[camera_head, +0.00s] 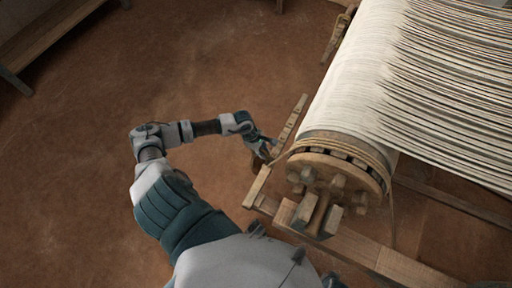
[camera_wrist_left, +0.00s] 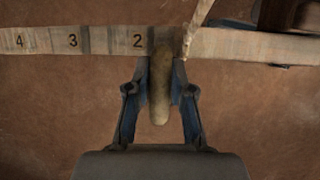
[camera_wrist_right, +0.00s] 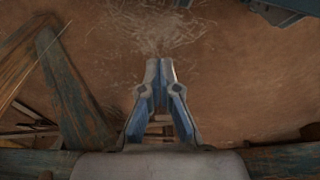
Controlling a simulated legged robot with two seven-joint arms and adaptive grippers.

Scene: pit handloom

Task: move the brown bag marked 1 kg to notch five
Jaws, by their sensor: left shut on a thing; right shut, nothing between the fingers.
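My left gripper (camera_head: 268,148) is shut on a tan, elongated thing, likely the brown bag (camera_wrist_left: 160,90), at the notched beam beside the cloth roller. Its 1 kg mark does not show. In the left wrist view the fingers (camera_wrist_left: 160,92) grip the bag from both sides. Its upper end meets the beam (camera_wrist_left: 105,40) just right of the number 2; 3 and 4 lie further left. I cannot tell whether it hangs on the beam. Number five is out of that view. My right gripper (camera_wrist_right: 160,68) is shut and empty in the right wrist view.
The roller wound with pale threads (camera_head: 350,85) and its toothed wooden end (camera_head: 335,170) stand right of the left gripper. A cord (camera_wrist_left: 197,25) crosses the beam close to the bag. A bench (camera_head: 45,40) is at the upper left. The floor between is clear.

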